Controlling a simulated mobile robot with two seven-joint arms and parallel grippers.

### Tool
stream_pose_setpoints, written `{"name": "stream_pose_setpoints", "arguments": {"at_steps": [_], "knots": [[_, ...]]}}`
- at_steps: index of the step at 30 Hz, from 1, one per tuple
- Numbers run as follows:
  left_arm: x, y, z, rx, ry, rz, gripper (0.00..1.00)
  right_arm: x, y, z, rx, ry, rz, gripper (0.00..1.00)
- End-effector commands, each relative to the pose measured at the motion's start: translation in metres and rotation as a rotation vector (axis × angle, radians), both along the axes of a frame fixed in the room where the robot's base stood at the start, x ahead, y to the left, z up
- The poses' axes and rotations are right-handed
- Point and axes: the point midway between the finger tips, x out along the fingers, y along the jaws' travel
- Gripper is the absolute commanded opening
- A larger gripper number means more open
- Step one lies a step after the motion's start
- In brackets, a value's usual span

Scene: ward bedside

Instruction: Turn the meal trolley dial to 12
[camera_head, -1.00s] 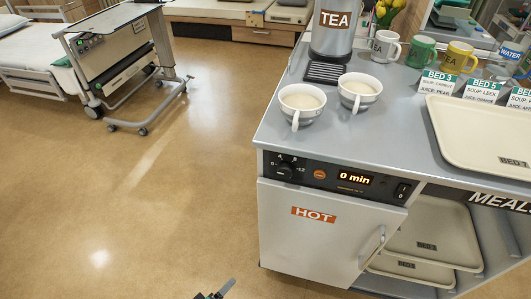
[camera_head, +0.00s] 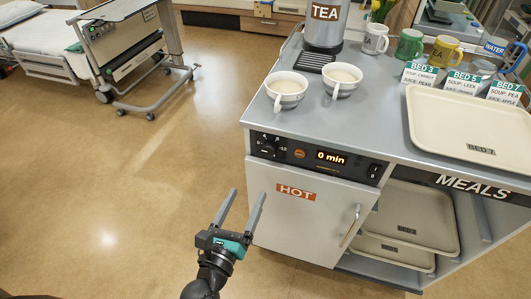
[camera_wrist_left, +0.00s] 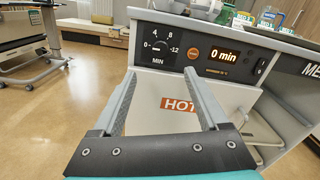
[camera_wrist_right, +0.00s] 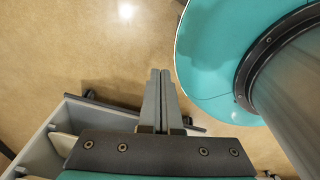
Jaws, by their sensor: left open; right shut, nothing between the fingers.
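The meal trolley (camera_head: 259,116) stands at the right of the head view. Its small black dial (camera_head: 268,149) is at the left end of the control panel. In the left wrist view the dial (camera_wrist_left: 157,48) has marks 0, 4, 8 and 12 around it, with MIN below. The display (camera_head: 331,158) reads 0 min. My left gripper (camera_head: 246,193) is open and empty, in front of the trolley's left side and apart from the dial. In the left wrist view its fingers frame the panel area below the dial. My right gripper (camera_wrist_right: 160,75) is shut and empty, over the floor.
Two soup cups (camera_head: 286,90) stand above the panel near the trolley's edge. A HOT door (camera_head: 310,211) with a handle (camera_head: 350,226) is below the panel. A tray (camera_head: 470,122) lies on top. A bed (camera_head: 40,45) is at the back left.

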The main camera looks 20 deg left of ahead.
Motion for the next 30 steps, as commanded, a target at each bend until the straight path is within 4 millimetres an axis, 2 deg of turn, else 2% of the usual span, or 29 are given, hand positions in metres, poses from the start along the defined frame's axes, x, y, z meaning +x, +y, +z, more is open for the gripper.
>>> {"name": "stream_pose_setpoints", "arguments": {"at_steps": [10, 21, 30], "knots": [[0.06, -0.002, 0.001, 0.003, -0.004, 0.002, 0.77, -0.011, -0.005, 0.0, -0.008, 0.016, 0.0, 0.0], [0.122, -0.004, 0.0, 0.006, -0.001, 0.0, 0.77, -0.011, -0.006, -0.004, -0.008, 0.016, -0.003, 0.0], [0.145, -0.005, -0.001, 0.005, 0.002, -0.001, 0.77, -0.004, -0.008, -0.005, -0.01, 0.004, -0.004, 0.0]]}}
